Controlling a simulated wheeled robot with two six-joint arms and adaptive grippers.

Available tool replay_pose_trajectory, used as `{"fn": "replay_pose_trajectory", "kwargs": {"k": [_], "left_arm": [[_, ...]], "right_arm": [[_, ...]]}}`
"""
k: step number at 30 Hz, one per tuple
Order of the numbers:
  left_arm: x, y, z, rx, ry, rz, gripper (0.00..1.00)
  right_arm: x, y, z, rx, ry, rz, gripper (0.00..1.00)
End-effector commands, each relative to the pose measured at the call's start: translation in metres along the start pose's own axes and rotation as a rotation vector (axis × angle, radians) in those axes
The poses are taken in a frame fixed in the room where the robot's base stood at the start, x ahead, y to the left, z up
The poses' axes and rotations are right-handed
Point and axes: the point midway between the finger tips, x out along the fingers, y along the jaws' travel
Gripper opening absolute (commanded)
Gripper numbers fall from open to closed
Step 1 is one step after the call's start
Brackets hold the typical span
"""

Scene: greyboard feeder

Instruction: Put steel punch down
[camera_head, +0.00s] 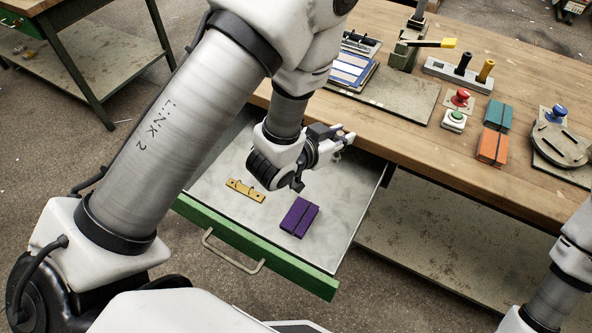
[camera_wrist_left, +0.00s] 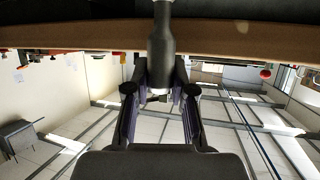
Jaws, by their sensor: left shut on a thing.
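My left gripper (camera_head: 340,139) is above the back right part of an open drawer (camera_head: 345,205), close to the workbench's front edge. In the left wrist view, its fingers (camera_wrist_left: 161,88) are shut on a dark grey, round-bodied steel punch (camera_wrist_left: 161,48) with a narrower neck. The punch points away between the fingertips, and its lower end is partly hidden by the gripper. In the head view the gripper mostly hides the punch. My right arm shows only at the lower right edge, and its gripper is out of the picture.
The drawer holds a yellow bracket (camera_head: 246,190) and a purple block (camera_head: 299,217); bare metal lies around them. On the workbench (camera_head: 420,155) are a grey rack (camera_head: 440,70) with black and yellow pegs, push buttons (camera_head: 454,119), teal (camera_head: 497,115) and orange (camera_head: 492,147) blocks, and a plate (camera_head: 405,93).

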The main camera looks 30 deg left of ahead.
Motion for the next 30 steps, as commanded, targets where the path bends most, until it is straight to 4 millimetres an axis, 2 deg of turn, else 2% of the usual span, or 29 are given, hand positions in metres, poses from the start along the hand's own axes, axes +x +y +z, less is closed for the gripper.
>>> {"fn": "replay_pose_trajectory", "kwargs": {"k": [6,15,26,27,28,30], "left_arm": [[0.016,0.000,0.041,-0.002,-0.004,0.002,0.00],[0.035,0.000,0.085,-0.001,-0.002,0.001,0.00],[0.037,0.000,0.090,0.000,0.000,0.001,0.00],[0.036,0.000,0.089,0.000,-0.001,0.001,0.34],[0.036,0.000,0.089,0.000,-0.001,0.001,0.45],[0.036,0.000,0.089,0.000,-0.001,0.001,0.49]], "right_arm": [[0.002,0.000,-0.001,0.000,0.002,0.000,0.49],[0.005,0.000,-0.001,0.000,0.002,0.000,0.49],[0.009,0.000,-0.001,-0.001,0.002,0.000,0.49],[0.007,0.000,-0.001,-0.001,0.002,0.000,0.49],[0.007,0.000,-0.001,-0.001,0.002,0.000,0.49],[0.007,0.000,-0.001,-0.001,0.002,0.000,0.49]]}}
